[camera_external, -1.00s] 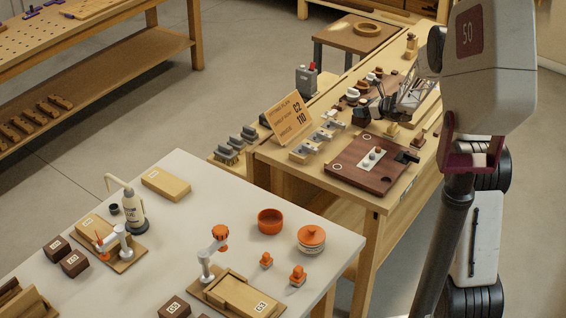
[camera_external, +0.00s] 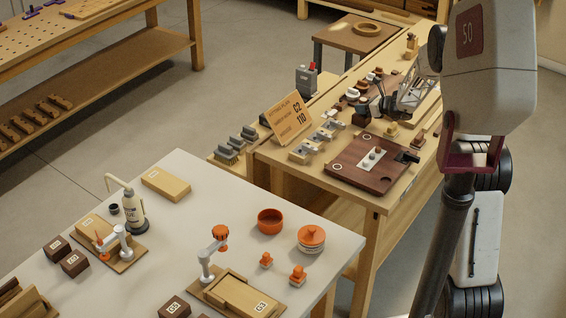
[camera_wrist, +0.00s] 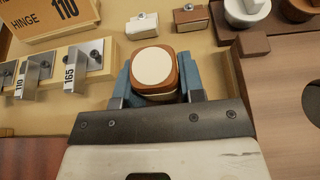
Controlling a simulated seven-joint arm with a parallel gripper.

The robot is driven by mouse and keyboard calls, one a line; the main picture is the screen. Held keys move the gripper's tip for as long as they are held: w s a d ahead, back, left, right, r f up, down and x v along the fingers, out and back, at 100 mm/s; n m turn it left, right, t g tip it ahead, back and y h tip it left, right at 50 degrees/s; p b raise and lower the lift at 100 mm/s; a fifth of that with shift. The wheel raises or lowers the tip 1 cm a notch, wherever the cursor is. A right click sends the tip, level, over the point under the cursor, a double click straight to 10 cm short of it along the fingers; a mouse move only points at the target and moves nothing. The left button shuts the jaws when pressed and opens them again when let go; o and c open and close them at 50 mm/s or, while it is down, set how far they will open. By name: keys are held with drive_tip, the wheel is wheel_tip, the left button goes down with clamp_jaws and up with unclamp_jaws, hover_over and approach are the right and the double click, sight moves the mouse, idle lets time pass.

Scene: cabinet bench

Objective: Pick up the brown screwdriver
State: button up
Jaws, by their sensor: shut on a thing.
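In the wrist view, my gripper (camera_wrist: 154,88) has its blue fingers closed on both sides of a brown thing with a round cream top (camera_wrist: 153,67). It is seen nearly end-on, so its lower part is hidden and I cannot tell from its shape that it is the brown screwdriver. In the external view, my gripper (camera_external: 372,107) is small and low over the far bench, among the parts behind the dark brown board (camera_external: 350,176). The held thing cannot be made out clearly there.
A dark brown block (camera_wrist: 251,44) is close on the right. The near white table (camera_external: 190,240) is separate.

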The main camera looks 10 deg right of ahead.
sight(365, 100)
drive_tip(key=shift+r, duration=0.45)
wheel_tip(365, 100, up, 2)
drive_tip(key=shift+r, duration=0.1)
drive_tip(key=s, duration=1)
drive_tip(key=s+r, duration=0.1)
drive_tip(key=s, duration=0.5)
drive_tip(key=shift+a+r, duration=0.1)
